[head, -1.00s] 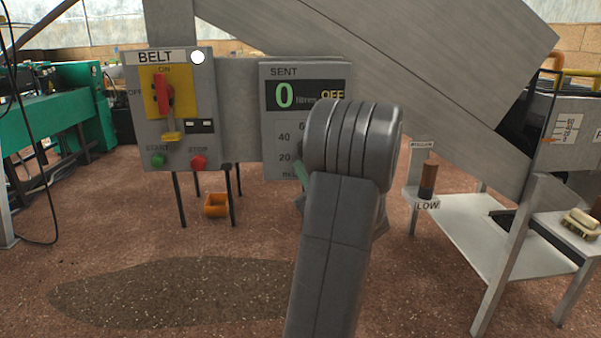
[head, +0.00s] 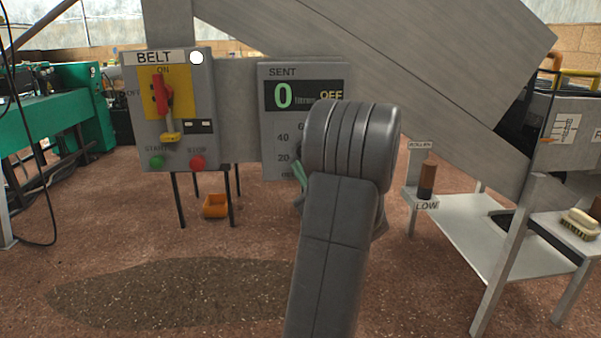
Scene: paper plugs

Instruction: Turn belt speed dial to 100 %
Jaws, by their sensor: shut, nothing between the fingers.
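The grey SENT panel (head: 276,109) stands mid-view, with a display (head: 292,95) reading 0 litres and OFF. Below it are the scale marks 20 and 40 and part of a 6. My own arm covers the right part of this scale, so the dial and its pointer are hidden. The BELT box (head: 205,130) is to the left, with a red handle (head: 161,94) upright under ON. My gripper's fingers are hidden behind my arm. A small greenish piece (head: 299,174) shows beside the arm at the panel's lower edge; I cannot tell what it is.
A green START button (head: 157,162) and a red STOP button (head: 197,163) are on the BELT box. An orange bin (head: 215,206) sits on the floor below. A brown roller handle (head: 427,178) and a white bench (head: 480,247) stand right. The foreground floor at left is clear.

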